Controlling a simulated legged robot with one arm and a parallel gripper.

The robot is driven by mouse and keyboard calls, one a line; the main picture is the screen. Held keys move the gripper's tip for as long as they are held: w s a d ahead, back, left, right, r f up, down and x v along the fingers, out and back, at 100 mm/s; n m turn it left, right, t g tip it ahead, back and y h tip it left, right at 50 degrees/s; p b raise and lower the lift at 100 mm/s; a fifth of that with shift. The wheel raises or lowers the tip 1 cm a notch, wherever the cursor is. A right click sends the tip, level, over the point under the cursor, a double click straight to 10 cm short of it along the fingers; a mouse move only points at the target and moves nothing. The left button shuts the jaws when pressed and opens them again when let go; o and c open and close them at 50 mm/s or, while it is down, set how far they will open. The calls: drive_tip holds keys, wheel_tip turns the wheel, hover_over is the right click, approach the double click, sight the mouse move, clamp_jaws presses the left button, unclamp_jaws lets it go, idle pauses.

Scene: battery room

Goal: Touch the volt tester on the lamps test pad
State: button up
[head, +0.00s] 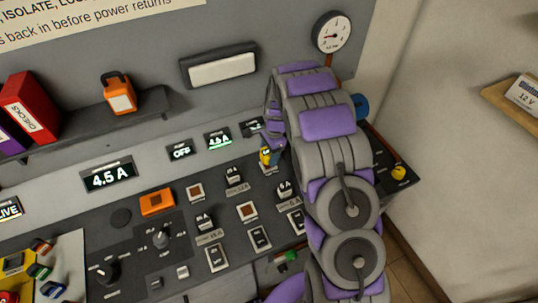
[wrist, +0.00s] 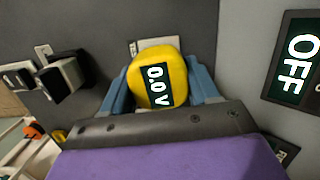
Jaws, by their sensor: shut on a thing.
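The yellow volt tester (wrist: 145,78) sits between the blue fingers of my gripper (wrist: 163,88) in the wrist view, and its display reads 0.0 V. In the head view the tester (head: 265,156) is a small yellow shape at the left edge of my arm, over the upper right of the dark panel. A pale plate (wrist: 160,43) shows just beyond the tester in the wrist view. I cannot read a label on it, nor tell whether the tester touches it. My arm hides part of the panel there.
The control panel (head: 122,243) carries several switches, a knob (head: 106,272) and an orange block (head: 157,202). Small displays line its back, including one reading OFF (head: 180,151). A shelf (head: 75,127) holds binders and an orange item. A round gauge (head: 331,32) is above my arm.

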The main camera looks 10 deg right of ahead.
drive_tip(key=shift+r+p, duration=1.05)
drive_tip(key=shift+r, duration=1.3)
